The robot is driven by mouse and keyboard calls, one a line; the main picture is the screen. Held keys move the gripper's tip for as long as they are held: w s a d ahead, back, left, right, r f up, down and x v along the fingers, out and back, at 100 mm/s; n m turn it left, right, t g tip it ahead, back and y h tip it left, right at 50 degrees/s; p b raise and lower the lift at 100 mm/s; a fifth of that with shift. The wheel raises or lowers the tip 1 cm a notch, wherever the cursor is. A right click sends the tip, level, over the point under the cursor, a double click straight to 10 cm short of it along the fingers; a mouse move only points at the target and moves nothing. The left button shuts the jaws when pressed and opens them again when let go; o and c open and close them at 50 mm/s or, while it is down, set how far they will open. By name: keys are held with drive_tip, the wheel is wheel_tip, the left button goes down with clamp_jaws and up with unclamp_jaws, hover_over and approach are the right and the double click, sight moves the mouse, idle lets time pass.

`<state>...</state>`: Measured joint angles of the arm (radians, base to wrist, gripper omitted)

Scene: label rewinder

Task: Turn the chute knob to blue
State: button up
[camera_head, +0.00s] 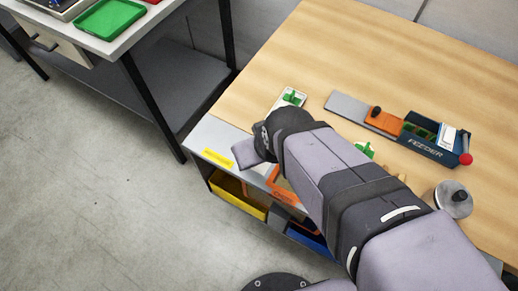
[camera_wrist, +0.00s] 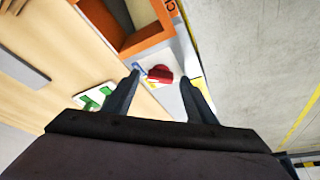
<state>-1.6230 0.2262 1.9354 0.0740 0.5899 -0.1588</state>
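The chute knob (camera_wrist: 160,73) is a small red knob on a pale plate in the wrist view. A blue mark (camera_wrist: 138,68) lies to its left and a yellow mark (camera_wrist: 152,85) below it. I cannot tell clearly which mark its pointer faces. My gripper (camera_wrist: 160,78) is open, with one dark finger on each side of the knob. I cannot tell whether either finger touches it. The orange chute frame (camera_wrist: 150,41) is just above the knob in the picture. In the head view my arm hides the knob and most of the gripper.
A yellow bin (camera_head: 238,196) and a blue bin (camera_head: 310,241) sit under the table edge. A feeder (camera_head: 428,146) with a red ball and a round metal piece (camera_head: 453,200) stand on the wooden table. A green part (camera_wrist: 94,99) is left of my gripper.

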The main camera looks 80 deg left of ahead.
drive_tip(key=shift+r, duration=0.15)
drive_tip(key=v, duration=0.7)
idle(0.5)
